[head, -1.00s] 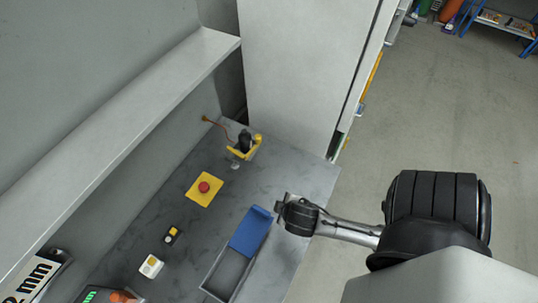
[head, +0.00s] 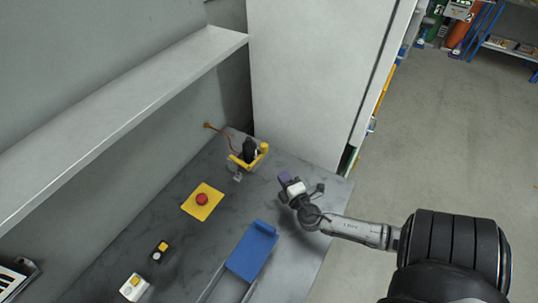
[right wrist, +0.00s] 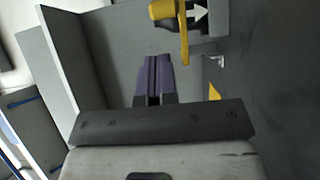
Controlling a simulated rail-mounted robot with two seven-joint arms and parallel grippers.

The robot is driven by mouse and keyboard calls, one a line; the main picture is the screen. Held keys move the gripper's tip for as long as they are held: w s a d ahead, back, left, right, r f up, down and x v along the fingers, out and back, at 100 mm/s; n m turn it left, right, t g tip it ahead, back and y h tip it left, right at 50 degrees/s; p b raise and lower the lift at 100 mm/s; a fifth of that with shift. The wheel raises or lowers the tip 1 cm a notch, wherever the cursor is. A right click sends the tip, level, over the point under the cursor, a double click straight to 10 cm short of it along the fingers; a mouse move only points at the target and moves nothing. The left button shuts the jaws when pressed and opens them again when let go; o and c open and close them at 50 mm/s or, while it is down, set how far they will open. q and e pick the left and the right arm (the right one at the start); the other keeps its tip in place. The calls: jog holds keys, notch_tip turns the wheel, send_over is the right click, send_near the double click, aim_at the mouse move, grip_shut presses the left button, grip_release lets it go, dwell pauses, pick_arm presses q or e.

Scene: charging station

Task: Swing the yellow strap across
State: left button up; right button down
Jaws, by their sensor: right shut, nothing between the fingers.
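The yellow strap (head: 250,163) sits around the front of a dark upright holder at the far end of the grey worktop, with a thicker yellow end at its right side. In the right wrist view the yellow strap (right wrist: 184,40) shows at the top, beside a white arrow on a dark part. My right gripper (head: 285,177) is near the strap, to its right and nearer to me, apart from it. Its purple fingers (right wrist: 157,62) are shut and empty, pointing at the strap area. My left gripper is not in view.
A yellow plate with a red button (head: 202,199) lies left of my gripper. A blue-lidded tray (head: 252,252) stands nearer. A small black switch box (head: 160,251) and a white box (head: 134,287) lie at left. A tall grey cabinet (head: 315,80) rises behind the worktop.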

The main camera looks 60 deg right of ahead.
aim_at(266, 150)
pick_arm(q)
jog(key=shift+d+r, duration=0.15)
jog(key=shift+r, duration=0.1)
pick_arm(e)
jog(key=x, duration=1.1)
jog(key=shift+w+d, duration=0.1)
jog(key=shift+d, duration=0.05)
